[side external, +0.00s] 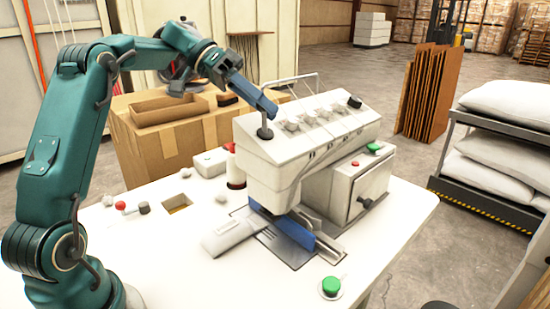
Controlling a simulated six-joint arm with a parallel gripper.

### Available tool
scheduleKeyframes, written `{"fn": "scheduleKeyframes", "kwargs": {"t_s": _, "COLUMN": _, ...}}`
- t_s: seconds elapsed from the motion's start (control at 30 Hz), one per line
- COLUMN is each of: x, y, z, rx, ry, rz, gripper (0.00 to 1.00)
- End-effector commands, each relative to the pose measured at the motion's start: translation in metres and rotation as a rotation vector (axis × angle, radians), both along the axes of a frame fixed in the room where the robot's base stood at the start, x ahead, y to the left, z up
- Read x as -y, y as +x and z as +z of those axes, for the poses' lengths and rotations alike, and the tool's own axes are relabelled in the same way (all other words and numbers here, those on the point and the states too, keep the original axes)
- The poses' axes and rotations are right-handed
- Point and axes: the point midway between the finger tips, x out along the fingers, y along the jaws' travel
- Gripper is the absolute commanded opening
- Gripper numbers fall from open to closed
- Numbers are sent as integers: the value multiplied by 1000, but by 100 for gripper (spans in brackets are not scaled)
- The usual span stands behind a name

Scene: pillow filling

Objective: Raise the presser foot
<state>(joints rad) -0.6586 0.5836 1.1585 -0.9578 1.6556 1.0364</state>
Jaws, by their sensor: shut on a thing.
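A cream machine head (290,165) stands on the white table (385,245). My gripper (267,110) reaches down to the left end of its sloped top. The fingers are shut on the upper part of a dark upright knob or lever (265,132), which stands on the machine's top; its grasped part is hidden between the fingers. Under the head, blue parts (325,243) sit by a metal plate (289,246). I cannot make out the presser foot clearly, or whether it is up or down.
A thread spool (235,170) and a small white box (209,162) stand left of the head. A green button (331,287) is at the table's front. A cardboard box (160,140) is behind; a rack of white pillows (505,150) stands right.

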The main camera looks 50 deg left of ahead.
Motion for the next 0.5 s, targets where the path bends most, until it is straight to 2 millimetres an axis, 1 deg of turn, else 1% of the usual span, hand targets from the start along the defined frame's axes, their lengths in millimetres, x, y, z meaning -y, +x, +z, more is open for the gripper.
{"fn": "scheduleKeyframes", "kwargs": {"t_s": 0.2, "x": -3, "y": -2, "z": -1, "rx": -9, "ry": -87, "rz": -8, "gripper": 0}}
{"fn": "scheduleKeyframes", "kwargs": {"t_s": 0.5, "x": -4, "y": -2, "z": -1, "rx": -9, "ry": -120, "rz": -9, "gripper": 0}}
